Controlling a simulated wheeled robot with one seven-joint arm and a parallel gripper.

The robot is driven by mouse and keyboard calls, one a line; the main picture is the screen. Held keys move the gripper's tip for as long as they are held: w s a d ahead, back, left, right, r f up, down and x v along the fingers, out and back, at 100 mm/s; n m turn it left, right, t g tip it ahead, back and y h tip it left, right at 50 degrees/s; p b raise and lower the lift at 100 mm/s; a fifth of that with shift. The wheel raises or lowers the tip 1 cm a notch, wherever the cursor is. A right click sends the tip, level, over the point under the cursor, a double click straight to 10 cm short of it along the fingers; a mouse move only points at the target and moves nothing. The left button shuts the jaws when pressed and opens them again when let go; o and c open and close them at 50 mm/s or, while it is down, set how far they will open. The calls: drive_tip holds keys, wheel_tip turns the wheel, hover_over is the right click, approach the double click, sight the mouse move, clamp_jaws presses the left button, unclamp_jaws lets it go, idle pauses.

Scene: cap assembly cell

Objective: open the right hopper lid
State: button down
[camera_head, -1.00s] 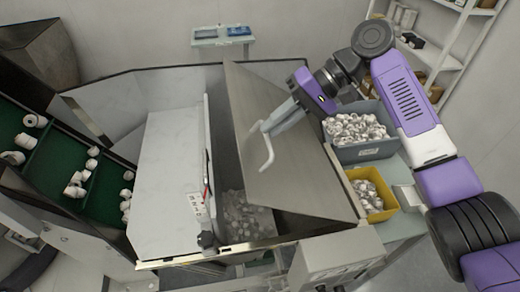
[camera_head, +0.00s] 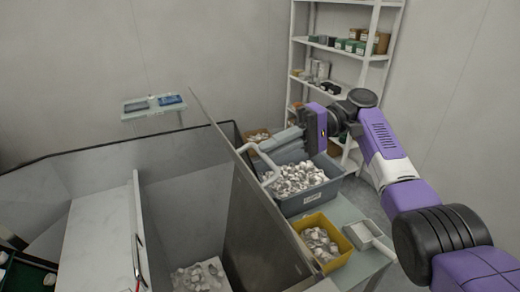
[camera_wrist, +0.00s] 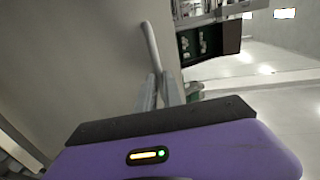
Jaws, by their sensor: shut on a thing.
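The right hopper lid (camera_head: 258,225) is a grey metal panel, swung up and standing steeply, nearly upright, along the hopper's right side. A pale bent handle (camera_head: 268,165) sticks out from its face. My gripper (camera_head: 268,145) is shut on the handle near its upper end. In the wrist view the handle (camera_wrist: 151,45) runs up from between my two fingers (camera_wrist: 160,90), with the grey lid (camera_wrist: 90,50) behind it. The right hopper (camera_head: 185,220) is open, with pale caps (camera_head: 198,276) at its bottom.
A grey-blue bin (camera_head: 305,200) of white parts and a yellow bin (camera_head: 335,255) stand on a table right of the lid. A shelf unit (camera_head: 345,53) is behind. The left hopper lid (camera_head: 95,245) lies closed.

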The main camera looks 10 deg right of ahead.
drive_tip(key=shift+w+d, duration=0.1)
drive_tip(key=shift+d, duration=0.15)
drive_tip(key=c, duration=1.5)
unclamp_jaws()
drive_tip(key=o, duration=0.8)
wheel_tip(320, 180, up, 11)
drive_tip(key=b, duration=0.2)
drive_tip(key=shift+w, duration=0.2)
wheel_tip(320, 180, up, 8)
drive_tip(key=shift+s+a+f+b, duration=0.1)
drive_tip(key=shift+b, duration=0.5)
drive_tip(key=c, duration=0.8)
drive_tip(key=shift+s+r, duration=0.1)
drive_tip(key=shift+r, duration=0.55)
